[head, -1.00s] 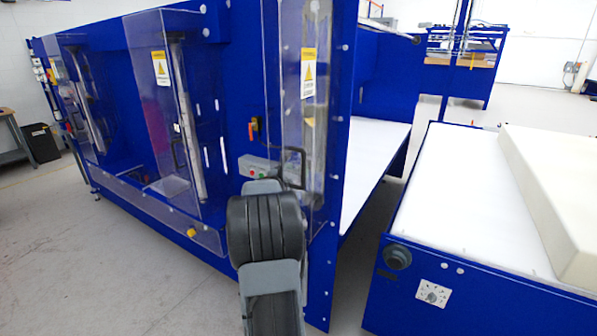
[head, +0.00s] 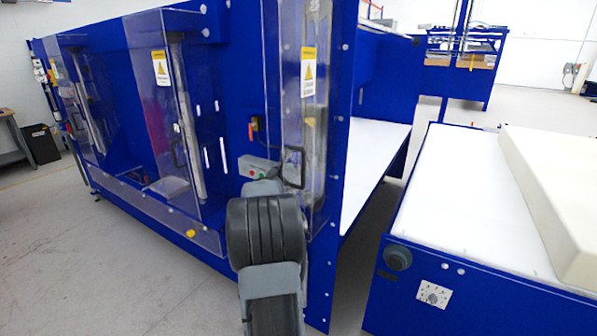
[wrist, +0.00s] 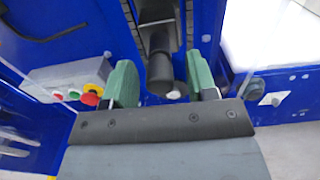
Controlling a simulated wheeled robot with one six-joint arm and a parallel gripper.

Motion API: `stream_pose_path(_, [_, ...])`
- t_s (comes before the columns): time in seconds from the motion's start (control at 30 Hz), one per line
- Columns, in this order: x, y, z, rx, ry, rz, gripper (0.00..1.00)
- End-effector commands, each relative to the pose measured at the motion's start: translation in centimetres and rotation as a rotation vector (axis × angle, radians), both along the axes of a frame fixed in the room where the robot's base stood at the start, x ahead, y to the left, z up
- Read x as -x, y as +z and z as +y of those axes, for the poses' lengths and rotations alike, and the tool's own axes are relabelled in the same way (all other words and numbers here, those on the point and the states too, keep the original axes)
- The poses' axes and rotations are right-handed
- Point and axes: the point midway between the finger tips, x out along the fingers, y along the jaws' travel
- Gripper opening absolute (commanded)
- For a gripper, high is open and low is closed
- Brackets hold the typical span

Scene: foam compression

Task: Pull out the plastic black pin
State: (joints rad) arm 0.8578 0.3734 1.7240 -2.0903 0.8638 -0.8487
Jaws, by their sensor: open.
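In the wrist view a dark cylinder (wrist: 160,72), which looks like the black pin, lies between the two green fingers of my gripper (wrist: 163,86). The fingers are apart, one on each side of it, and I see a gap to the left finger. I cannot tell whether the right finger touches it. A small pale round piece shows at its lower right. In the head view my arm hides the gripper, and I cannot make out the pin there.
A control box (wrist: 68,82) with a red button (wrist: 91,94) is close to the left finger; it also shows in the head view (head: 258,166). A clear guard (head: 297,100) covers the blue machine's (head: 345,150) end. A white-topped table (head: 455,200) carries a foam block (head: 560,190).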

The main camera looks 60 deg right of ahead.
Motion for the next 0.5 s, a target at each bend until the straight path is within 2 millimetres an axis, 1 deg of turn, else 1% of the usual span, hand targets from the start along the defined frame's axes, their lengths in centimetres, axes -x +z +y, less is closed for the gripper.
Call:
stream_pose_path(0.13, [0.0, 0.04, 0.0, 0.0, 0.0, 0.0, 0.51])
stream_pose_path(0.5, [-0.01, 0.04, 0.0, 0.0, 0.0, 0.0, 0.16])
